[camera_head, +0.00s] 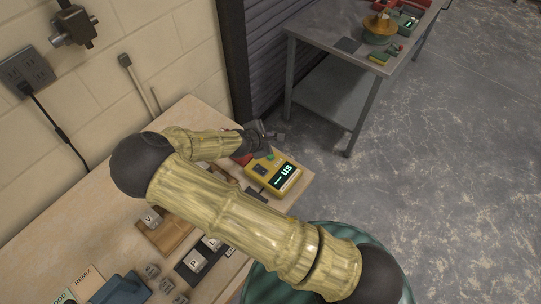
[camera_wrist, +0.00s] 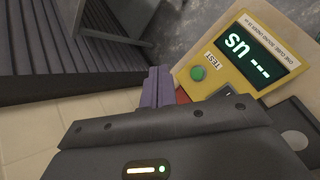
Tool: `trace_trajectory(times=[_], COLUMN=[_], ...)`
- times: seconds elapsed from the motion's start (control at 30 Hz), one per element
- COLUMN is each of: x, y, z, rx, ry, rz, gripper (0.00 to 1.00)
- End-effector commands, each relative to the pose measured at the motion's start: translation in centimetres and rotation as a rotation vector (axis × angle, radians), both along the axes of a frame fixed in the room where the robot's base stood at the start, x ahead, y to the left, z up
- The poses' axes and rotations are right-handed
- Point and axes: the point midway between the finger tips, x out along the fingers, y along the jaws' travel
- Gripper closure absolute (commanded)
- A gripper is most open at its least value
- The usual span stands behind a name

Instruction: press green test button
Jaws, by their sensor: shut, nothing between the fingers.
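A yellow tester (camera_head: 274,174) with a lit display sits near the right end of the wooden bench in the head view. In the wrist view the same yellow tester (camera_wrist: 229,53) shows its display and the word TEST. The round green button (camera_wrist: 198,73) is beside that word. My gripper (camera_head: 268,149) is at the tester's far edge in the head view. In the wrist view my gripper (camera_wrist: 158,86) is shut and empty, its fingertips just left of the green button. They look apart from the button, but their height above it is hard to tell.
The wooden bench (camera_head: 60,222) holds lettered blocks (camera_head: 196,262) on a dark tray, a brown holder (camera_head: 165,236) and a blue item (camera_head: 122,288). My arm hides part of the bench. A grey table (camera_head: 318,48) stands behind, with open floor (camera_head: 440,170) to the right.

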Motion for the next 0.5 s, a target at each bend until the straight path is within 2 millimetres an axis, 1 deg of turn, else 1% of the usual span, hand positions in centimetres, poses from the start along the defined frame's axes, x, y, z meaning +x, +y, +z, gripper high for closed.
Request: trace_trajectory(times=[0.03,0.5], x=[0.0,0.0], y=[0.0,0.0], z=[-0.8,-6.4], rx=[0.0,0.001], ry=[0.001,0.001], rz=[-0.001,-0.002], gripper=[1.0,1.0])
